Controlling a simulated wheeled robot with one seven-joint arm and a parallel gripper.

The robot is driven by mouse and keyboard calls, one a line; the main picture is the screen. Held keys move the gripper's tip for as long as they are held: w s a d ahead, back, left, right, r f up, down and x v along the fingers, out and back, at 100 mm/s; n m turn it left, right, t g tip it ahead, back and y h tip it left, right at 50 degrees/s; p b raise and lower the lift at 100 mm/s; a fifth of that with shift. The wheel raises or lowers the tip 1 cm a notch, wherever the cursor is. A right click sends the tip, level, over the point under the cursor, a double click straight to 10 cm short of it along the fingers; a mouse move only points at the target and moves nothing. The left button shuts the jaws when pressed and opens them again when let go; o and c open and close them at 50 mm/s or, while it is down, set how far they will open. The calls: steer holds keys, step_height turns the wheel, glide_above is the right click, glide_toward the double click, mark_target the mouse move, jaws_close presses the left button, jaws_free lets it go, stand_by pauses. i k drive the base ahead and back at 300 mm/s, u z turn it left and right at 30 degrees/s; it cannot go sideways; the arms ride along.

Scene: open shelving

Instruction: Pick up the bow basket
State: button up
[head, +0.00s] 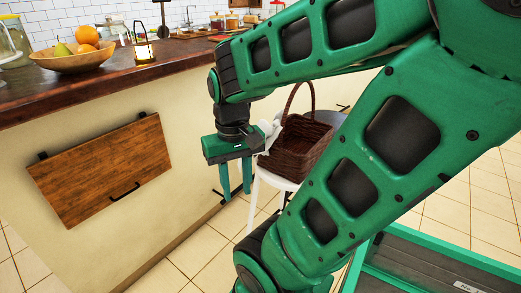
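The bow basket (289,160) is a dark brown woven basket with a tall arched handle and a white bow on its left side. It stands upright on a white stool (277,181) beside the counter. My green arm hides part of its right side. My gripper (236,196) hangs just left of the basket with its fingers pointing down. The two fingers are apart with nothing seen between them, and the gripper overlaps the basket's left edge in this view. I cannot tell whether it touches the basket or bow.
A counter with a dark wooden top (95,80) runs along the left. On it are a fruit bowl (72,64), a lantern (144,54) and several jars. A wooden drawer front (100,165) is on its side. Tiled floor (190,250) is clear in front.

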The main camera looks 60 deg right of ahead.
mark_target(294, 142)
steer(key=u, duration=1.55)
steer(key=k, duration=2)
steer(key=z, duration=2.1)
steer(key=i, duration=1)
